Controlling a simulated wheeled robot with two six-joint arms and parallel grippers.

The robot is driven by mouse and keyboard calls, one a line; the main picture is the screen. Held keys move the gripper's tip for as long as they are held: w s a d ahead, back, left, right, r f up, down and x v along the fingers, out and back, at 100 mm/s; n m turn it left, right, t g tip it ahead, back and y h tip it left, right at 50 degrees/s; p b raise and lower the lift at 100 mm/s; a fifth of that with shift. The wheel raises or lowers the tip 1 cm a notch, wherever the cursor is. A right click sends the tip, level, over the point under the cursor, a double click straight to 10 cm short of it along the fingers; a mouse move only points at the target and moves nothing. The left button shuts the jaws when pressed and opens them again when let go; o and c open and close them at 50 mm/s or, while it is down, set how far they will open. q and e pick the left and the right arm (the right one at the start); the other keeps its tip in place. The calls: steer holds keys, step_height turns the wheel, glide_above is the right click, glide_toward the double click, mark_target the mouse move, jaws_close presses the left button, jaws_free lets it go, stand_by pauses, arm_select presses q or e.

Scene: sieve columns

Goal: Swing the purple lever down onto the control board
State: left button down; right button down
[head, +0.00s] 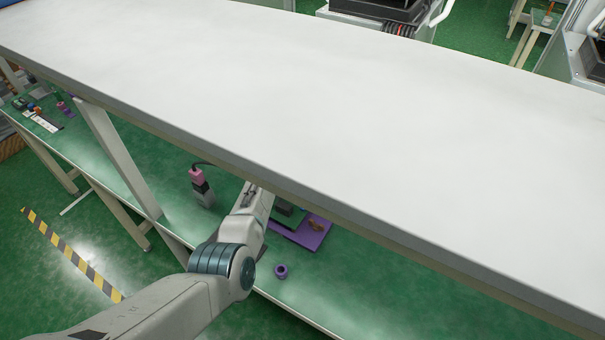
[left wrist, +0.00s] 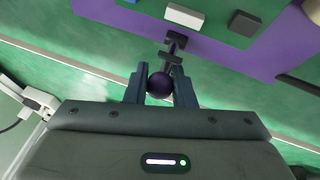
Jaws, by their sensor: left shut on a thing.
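The lever's round dark purple knob (left wrist: 159,86) sits between the two fingers of my left gripper (left wrist: 162,77) in the left wrist view, and the gripper is shut on it. A dark stem (left wrist: 173,55) runs from the knob up to a dark bracket on the edge of the purple control board (left wrist: 118,17). The board also shows partly in the head view (head: 312,234), under the white shelf. There my left arm reaches in from the lower left, and its gripper end is hidden by the shelf edge. My right gripper is not in view.
A white shelf (head: 300,95) spans above the green bench (head: 350,275). A purple ring (head: 281,271) lies near the bench's front edge. A pink and grey device (head: 200,185) stands left of my arm. White (left wrist: 184,16) and dark (left wrist: 245,23) blocks sit on the board.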

arm_select(q)
steer(key=shift+s+a+t+h+p, duration=0.35)
steer(key=shift+s+t+h+p, duration=0.25)
steer(key=shift+t, duration=0.4)
steer(key=c, duration=1.3)
jaws_free()
steer(key=shift+o, duration=0.2)
steer(key=b+v, duration=0.1)
steer(key=v, duration=0.9)
steer(key=shift+s+a+r, duration=0.15)
steer(key=shift+a+r, duration=0.1)
steer(key=shift+a, duration=0.1)
